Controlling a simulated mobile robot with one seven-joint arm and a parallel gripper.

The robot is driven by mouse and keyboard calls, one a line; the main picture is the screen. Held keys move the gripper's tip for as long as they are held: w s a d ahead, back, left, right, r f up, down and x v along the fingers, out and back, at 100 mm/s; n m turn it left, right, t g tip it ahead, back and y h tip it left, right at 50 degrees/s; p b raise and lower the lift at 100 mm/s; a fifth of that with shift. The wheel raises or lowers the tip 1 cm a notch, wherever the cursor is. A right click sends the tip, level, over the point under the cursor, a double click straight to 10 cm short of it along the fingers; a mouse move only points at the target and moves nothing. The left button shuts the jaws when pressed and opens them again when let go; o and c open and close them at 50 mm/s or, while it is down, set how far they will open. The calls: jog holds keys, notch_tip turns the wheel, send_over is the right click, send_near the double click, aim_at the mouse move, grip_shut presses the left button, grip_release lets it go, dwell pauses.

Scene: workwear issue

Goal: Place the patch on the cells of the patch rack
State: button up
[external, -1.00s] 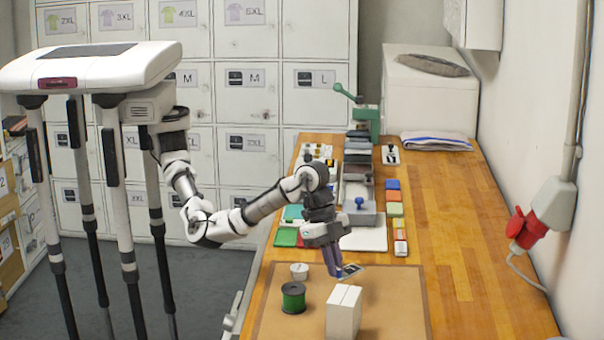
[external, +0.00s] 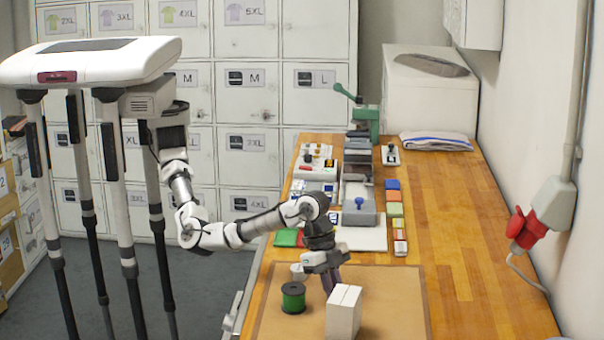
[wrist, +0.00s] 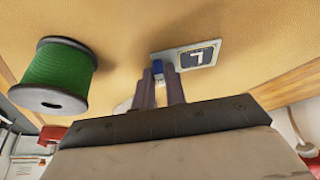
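The patch (wrist: 198,55) is a small pale-edged card with a dark blue field and a white L. In the wrist view it sits at the fingertips and sticks out to their right, over the tan mat. My gripper (wrist: 168,78) has its fingers close together and looks shut on the patch's edge. In the external view my gripper (external: 331,283) points down just behind the white block, low over the mat; the patch is hidden there. I cannot tell for sure which item is the patch rack; a white rack with small pieces (external: 318,172) stands at the bench's far left.
The white block (external: 343,312) stands in front. Coloured stacks (external: 394,210) and a green-handled press (external: 365,122) are farther back. The bench's right side (external: 470,270) is clear.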

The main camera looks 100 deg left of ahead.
jog(key=o, duration=0.3)
jog(key=shift+r, duration=0.1)
jog(key=b+v, duration=0.1)
jog(key=v, duration=1)
jog(key=shift+d+r, duration=0.1)
jog(key=shift+r, duration=0.1)
jog(key=shift+o, duration=0.7)
jog(key=shift+s+a+r, duration=0.15)
jog(key=shift+a+r, duration=0.05)
jog(key=shift+r, duration=0.15)
